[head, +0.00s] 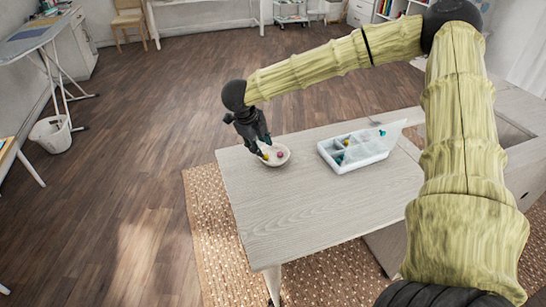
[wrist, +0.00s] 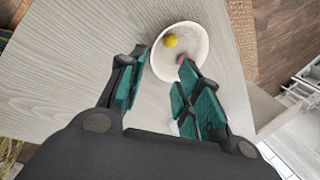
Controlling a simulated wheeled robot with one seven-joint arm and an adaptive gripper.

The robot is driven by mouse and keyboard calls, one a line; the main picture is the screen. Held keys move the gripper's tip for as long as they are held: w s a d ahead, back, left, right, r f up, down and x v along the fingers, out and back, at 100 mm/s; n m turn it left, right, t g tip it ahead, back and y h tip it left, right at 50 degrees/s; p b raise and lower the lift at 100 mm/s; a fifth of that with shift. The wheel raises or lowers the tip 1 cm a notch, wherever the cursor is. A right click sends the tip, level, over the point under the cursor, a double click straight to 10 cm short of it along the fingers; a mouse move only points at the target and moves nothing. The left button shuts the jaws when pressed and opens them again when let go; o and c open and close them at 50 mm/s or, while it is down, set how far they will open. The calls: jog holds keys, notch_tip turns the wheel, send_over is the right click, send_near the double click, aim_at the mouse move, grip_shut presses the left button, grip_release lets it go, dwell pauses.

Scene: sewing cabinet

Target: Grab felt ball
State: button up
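A small yellow ball (wrist: 171,40) lies in a shallow white bowl (wrist: 196,31) on the table; it also shows in the head view (head: 265,156). A pink ball (wrist: 182,59) lies in the same bowl, partly hidden by a fingertip in the wrist view; it also shows in the head view (head: 280,154). I cannot tell by texture which is felt. My gripper (wrist: 160,75) has teal finger pads set apart, with nothing seen held between them. In the head view my gripper (head: 263,148) hangs at the left rim of the bowl.
A pale sectioned box (head: 359,148) with small coloured items and an open lid stands right of the bowl on the wooden table (head: 290,205). The table's near part is clear. A woven rug (head: 215,240) lies below. An ironing board (head: 35,35) stands far left.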

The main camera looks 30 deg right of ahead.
aim_at(265, 159)
jog(key=x, duration=0.3)
jog(key=shift+f, duration=0.25)
jog(key=shift+a+p+x, duration=0.2)
jog(key=shift+p+x, duration=0.35)
jog(key=shift+x, duration=1.95)
jog(key=shift+s+f, duration=0.15)
jog(key=shift+s, duration=0.05)
grip_shut()
